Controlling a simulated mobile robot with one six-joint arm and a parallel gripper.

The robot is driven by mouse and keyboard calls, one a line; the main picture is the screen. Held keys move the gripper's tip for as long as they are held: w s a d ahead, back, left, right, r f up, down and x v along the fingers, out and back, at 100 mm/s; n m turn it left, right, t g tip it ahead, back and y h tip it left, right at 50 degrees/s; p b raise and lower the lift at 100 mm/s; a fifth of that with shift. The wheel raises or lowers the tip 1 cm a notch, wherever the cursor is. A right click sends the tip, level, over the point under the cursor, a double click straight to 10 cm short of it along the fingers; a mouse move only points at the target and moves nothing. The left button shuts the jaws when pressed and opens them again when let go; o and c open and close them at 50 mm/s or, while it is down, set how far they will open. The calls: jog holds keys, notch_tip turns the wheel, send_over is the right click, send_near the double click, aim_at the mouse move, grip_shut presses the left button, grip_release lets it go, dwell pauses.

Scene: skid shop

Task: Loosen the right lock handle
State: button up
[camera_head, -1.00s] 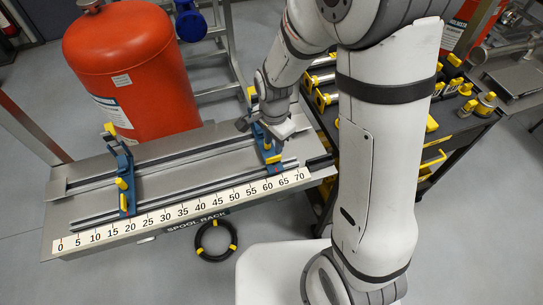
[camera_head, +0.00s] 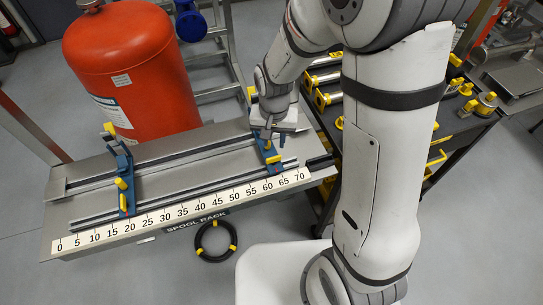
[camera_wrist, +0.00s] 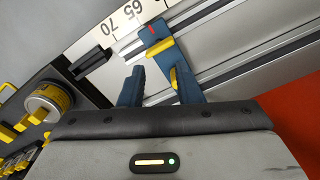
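The spool rack (camera_head: 150,235) has a number scale along its front edge. The right blue support (camera_head: 277,168) stands near the 60–65 marks, with a yellow lock handle (camera_head: 273,159) at its front foot. In the wrist view the support's front foot (camera_wrist: 154,33) shows beside the scale, with the yellow handle (camera_wrist: 159,47) on it and another yellow piece (camera_wrist: 174,78) near the right finger. My gripper (camera_head: 268,136) hangs over the right support, fingers down. Its two fingers (camera_wrist: 160,84) are apart in the wrist view, with nothing gripped between them. Exact finger-to-handle contact cannot be told.
The left blue support (camera_head: 124,180) stands near the 15–20 marks. A large red tank (camera_head: 130,70) stands close behind the rack. A dark cart (camera_head: 460,120) with yellow-marked parts is at right. A black ring (camera_head: 216,241) with yellow bands lies on the floor in front.

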jog(key=shift+n, duration=0.5)
jog(key=shift+r, duration=0.1)
jog(key=n, duration=0.4)
jog(key=shift+r, duration=0.35)
jog(key=shift+r, duration=0.1)
jog(key=s+d+r+m+t, duration=0.1)
jog(key=s+d+r, duration=0.5)
jog(key=r, duration=0.2)
jog(key=s+d+r+m+t, duration=0.2)
jog(key=s+d+r, duration=0.4)
jog(key=r, duration=0.2)
jog(key=shift+s+r, duration=0.35)
